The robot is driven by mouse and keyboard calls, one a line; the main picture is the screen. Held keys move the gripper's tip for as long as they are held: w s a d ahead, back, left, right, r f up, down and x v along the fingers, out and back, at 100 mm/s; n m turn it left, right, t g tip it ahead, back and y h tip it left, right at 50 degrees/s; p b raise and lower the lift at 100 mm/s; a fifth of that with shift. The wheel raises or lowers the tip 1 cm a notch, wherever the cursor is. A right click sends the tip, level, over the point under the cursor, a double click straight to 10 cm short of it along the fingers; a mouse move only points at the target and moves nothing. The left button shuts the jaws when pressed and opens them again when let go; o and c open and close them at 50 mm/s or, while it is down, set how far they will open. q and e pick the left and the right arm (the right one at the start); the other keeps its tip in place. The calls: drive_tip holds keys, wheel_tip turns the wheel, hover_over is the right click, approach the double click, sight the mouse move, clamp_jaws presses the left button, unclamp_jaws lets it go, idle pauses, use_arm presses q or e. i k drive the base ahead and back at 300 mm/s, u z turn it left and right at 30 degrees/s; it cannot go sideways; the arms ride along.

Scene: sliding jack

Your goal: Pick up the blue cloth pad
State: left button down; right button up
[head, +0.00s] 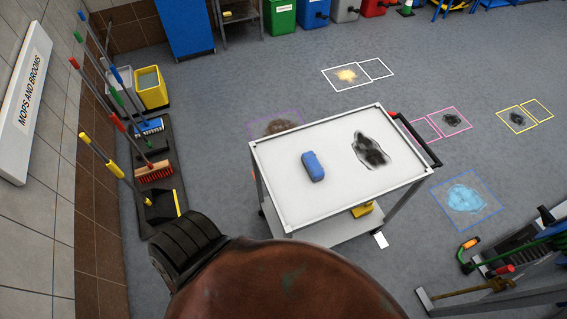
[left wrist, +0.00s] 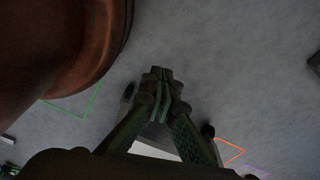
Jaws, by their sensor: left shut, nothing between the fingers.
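The blue cloth pad (head: 313,167) lies on the white top of a wheeled cart (head: 290,205) in the head view, left of a dark smudge (head: 371,150). Nothing touches the pad. My left gripper (left wrist: 161,75) shows in the left wrist view, its fingers together and empty over the grey floor. A white surface shows below it, only in part. The pad is not in the left wrist view. Neither gripper shows in the head view.
Mops and brooms (head: 150,170) stand along the left wall. A yellow bucket (head: 151,88) and bins (head: 281,17) are at the back. A green-handled tool rack (head: 520,250) stands at right. Taped floor squares hold spills, including a blue one (head: 466,197).

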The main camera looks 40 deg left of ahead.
sight(317, 172)
drive_tip(key=u, duration=1.1)
